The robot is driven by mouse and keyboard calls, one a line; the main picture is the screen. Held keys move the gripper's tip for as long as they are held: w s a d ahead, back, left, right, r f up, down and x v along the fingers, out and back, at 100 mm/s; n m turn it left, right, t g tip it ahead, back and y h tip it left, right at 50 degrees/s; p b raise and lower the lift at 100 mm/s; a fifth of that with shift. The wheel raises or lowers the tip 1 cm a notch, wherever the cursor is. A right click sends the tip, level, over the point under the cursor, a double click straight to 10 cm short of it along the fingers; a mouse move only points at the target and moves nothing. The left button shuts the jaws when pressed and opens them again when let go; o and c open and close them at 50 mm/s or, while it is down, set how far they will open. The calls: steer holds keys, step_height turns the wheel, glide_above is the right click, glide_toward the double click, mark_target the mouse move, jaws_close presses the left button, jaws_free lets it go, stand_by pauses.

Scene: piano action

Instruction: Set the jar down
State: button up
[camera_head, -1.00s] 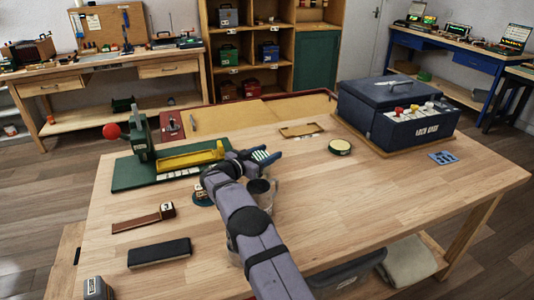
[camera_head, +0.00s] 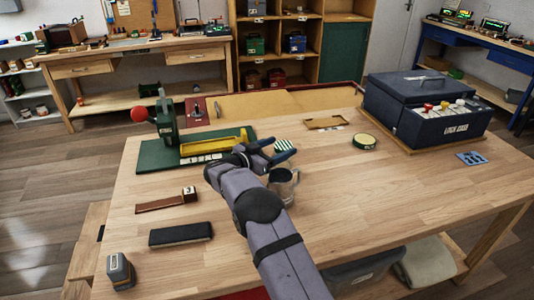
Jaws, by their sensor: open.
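A grey, see-through jar (camera_head: 284,188) with a dark rim stands on the wooden table, just right of my arm. The arm hides part of its left side. My gripper (camera_head: 280,156) has blue fingers spread apart, with no jar between them. The fingers are behind the jar in the picture, pointing right. I cannot tell exactly how far they are from its rim.
A green-and-white striped round thing (camera_head: 285,146) lies just beyond the fingers. A yellow tray (camera_head: 213,148) on a green base (camera_head: 155,154) is to the left. A dark blue case (camera_head: 425,105) stands at right. The table's right front is clear.

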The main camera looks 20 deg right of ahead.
steer(key=shift+v, duration=2.8)
